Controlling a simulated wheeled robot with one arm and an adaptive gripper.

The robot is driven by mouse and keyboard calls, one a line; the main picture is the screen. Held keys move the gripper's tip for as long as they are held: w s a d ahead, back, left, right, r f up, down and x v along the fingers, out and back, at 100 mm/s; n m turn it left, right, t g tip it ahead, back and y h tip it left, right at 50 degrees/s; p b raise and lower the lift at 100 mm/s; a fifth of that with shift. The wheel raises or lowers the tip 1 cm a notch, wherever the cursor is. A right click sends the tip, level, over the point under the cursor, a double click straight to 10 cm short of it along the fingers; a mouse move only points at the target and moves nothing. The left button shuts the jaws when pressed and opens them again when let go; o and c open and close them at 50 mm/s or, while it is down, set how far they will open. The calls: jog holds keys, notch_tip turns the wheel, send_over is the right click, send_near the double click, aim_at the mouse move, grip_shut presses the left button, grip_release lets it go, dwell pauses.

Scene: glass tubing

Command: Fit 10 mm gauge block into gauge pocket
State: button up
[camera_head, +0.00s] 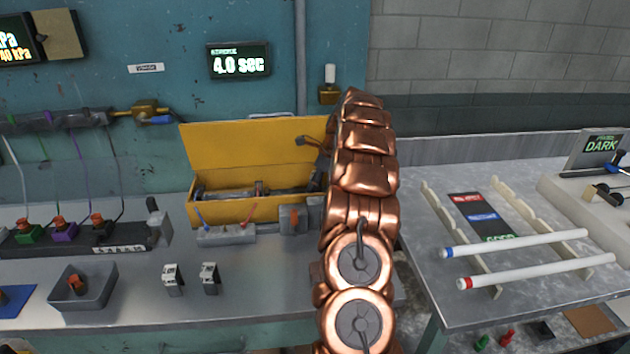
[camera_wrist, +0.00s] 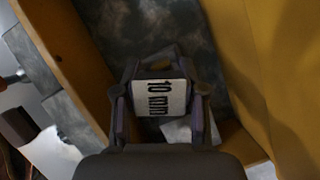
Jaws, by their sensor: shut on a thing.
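In the wrist view my gripper (camera_wrist: 160,90) is shut on a pale block (camera_wrist: 158,98) with "10 mm" in dark letters. One finger presses on each side of the block. Behind it are the grey mottled floor and the yellow walls of an open box. I cannot tell how far the block is above that floor. In the head view my copper arm hides the block and most of the gripper, by the right end of the yellow box (camera_head: 222,212). I cannot pick out the gauge pocket for sure in either view.
The box's raised yellow lid (camera_head: 235,148) stands at its back. A small grey holder (camera_head: 226,236) sits in front of it. Two small clamps (camera_head: 209,278) and a grey tray (camera_head: 83,287) stand on the left bench. White tubes (camera_head: 515,243) lie on racks at right.

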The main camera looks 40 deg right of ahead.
jog(key=shift+w+d+f, duration=0.1)
jog(key=shift+w+f, duration=0.05)
jog(key=shift+f, duration=0.2)
jog(key=o, duration=1.2)
jog(key=b+v, duration=0.2)
jog(key=v, duration=1)
jog(key=shift+r, duration=0.2)
